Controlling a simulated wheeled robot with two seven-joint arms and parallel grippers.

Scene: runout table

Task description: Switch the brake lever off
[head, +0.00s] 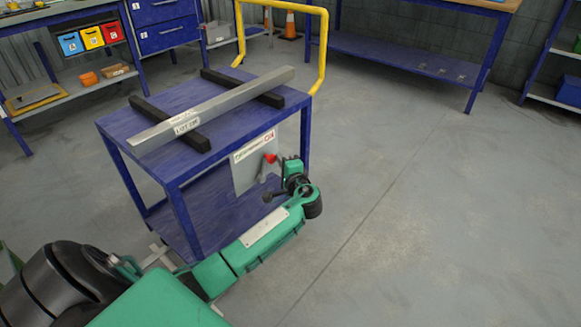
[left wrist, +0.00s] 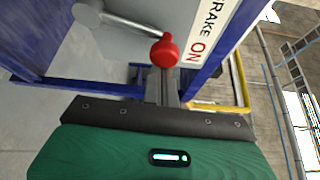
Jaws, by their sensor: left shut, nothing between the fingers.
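The brake lever (head: 263,171) is a grey rod with a red knob, on a pale plate (head: 246,176) on the side of the blue runout table (head: 118,122). In the left wrist view the red knob (left wrist: 165,50) stands by the word ON of the brake label (left wrist: 202,42), and the rod runs to a round grey hub (left wrist: 87,12). My left gripper (head: 281,161) is shut and empty, with its fingertips (left wrist: 165,82) close beside the knob. I cannot tell whether they touch it. My right gripper is not in view.
A long grey bar (head: 235,100) lies across two black supports (head: 172,125) on the table top. A yellow handle (head: 323,50) rises at the far end. Open grey floor (head: 430,200) lies to the right. Shelves with bins (head: 91,37) stand at the back left.

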